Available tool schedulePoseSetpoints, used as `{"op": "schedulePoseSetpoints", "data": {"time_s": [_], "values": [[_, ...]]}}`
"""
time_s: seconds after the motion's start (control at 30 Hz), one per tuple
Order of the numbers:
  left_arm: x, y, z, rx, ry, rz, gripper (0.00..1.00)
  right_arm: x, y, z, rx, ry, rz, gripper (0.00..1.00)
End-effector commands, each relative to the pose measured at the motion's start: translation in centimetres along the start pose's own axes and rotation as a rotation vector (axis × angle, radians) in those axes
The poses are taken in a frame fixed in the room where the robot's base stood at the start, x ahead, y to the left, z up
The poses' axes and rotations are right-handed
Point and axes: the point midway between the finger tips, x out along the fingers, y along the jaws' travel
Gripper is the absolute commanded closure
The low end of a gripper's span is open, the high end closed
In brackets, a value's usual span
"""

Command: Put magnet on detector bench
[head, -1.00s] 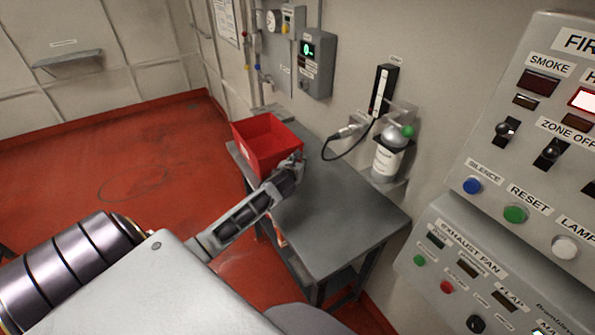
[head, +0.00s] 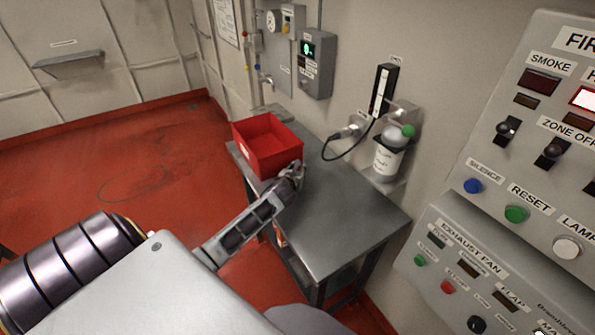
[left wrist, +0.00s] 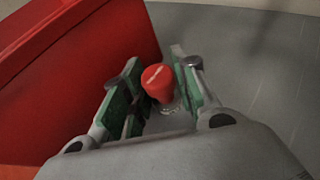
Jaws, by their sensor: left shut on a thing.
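My left gripper (head: 296,171) is over the grey metal bench (head: 345,220), close to the near right corner of the red bin. In the left wrist view, the left gripper (left wrist: 160,78) has its green-padded fingers on either side of a small red-topped piece with a white mark, which I take to be the magnet (left wrist: 157,80). It is shut on this piece, whose lower part looks clear or metallic. In the head view the magnet is too small or hidden to make out. I cannot tell whether it touches the bench top. My right gripper is not in view.
The red bin (head: 268,165) stands on the bench's far left end, beside the gripper. A bottle with a green cap (head: 390,158) and a cabled black device (head: 382,92) are at the wall. The bench's middle and front are clear. A control panel (head: 520,180) stands at right.

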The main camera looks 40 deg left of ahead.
Motion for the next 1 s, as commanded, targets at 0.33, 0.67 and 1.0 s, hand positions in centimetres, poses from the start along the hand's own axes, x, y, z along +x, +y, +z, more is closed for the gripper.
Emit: {"op": "schedulePoseSetpoints", "data": {"time_s": [0.33, 0.67, 1.0], "values": [[0.1, 0.0, -0.2, 0.000, 0.000, 0.000, 0.62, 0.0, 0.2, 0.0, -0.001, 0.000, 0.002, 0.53], [-0.1, 0.0, 0.0, 0.000, 0.000, 0.000, 0.62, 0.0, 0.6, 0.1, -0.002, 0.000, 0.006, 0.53], [-2.4, 0.0, -0.1, 0.003, 0.001, 0.000, 0.62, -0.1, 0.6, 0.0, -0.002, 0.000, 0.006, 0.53]]}}
